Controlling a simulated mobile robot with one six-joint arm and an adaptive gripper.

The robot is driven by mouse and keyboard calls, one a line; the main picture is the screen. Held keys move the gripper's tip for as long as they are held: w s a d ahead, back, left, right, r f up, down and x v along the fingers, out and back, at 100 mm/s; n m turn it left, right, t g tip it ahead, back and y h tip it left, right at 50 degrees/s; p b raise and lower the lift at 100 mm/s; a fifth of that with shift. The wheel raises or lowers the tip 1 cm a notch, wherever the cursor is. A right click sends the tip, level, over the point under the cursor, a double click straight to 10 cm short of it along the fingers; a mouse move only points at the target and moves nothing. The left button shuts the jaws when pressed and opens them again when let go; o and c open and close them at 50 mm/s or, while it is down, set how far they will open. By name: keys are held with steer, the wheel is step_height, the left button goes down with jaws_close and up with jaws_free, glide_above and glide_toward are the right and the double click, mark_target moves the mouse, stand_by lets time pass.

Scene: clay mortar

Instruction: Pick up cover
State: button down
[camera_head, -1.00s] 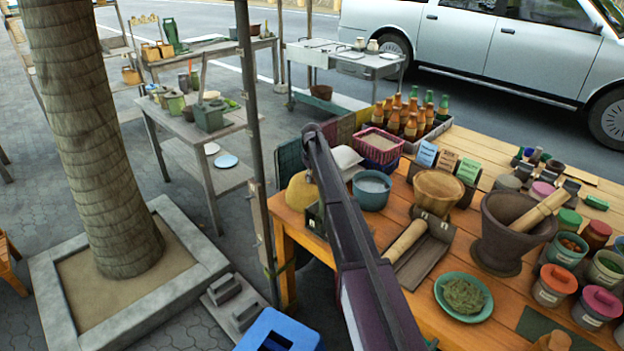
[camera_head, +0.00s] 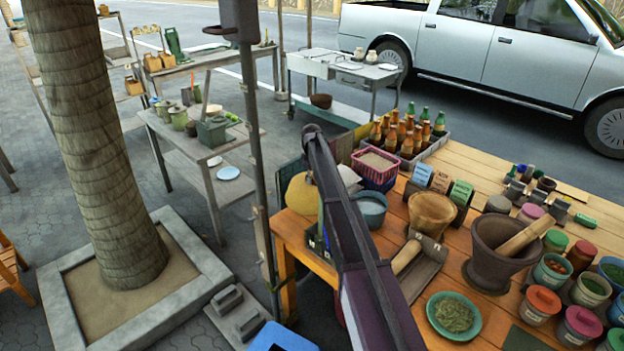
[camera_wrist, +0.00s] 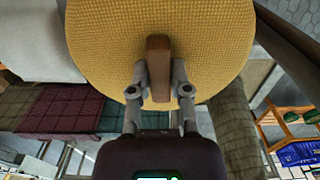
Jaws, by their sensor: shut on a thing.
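The cover is a yellow woven dome with a brown wooden handle on top. In the wrist view the cover (camera_wrist: 215,40) fills the upper middle, with its handle (camera_wrist: 158,50) between the fingers. My gripper (camera_wrist: 159,72) is shut on this handle from both sides. In the head view part of the cover (camera_head: 301,195) shows at the left end of the orange wooden table (camera_head: 292,232), left of my arm. My fingers are hidden there. I cannot tell whether the cover touches the table.
Right of my arm are a blue-grey bucket (camera_head: 369,208), a pink basket (camera_head: 377,163), a wooden bowl (camera_head: 432,212), a stone mortar (camera_head: 490,255) and a green plate (camera_head: 438,318). Crated bottles (camera_head: 405,138) stand behind. A metal pole (camera_head: 258,150) rises close left of the cover.

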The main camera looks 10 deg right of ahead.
steer(key=shift+r+p, duration=3.55)
steer(key=shift+r, duration=0.45)
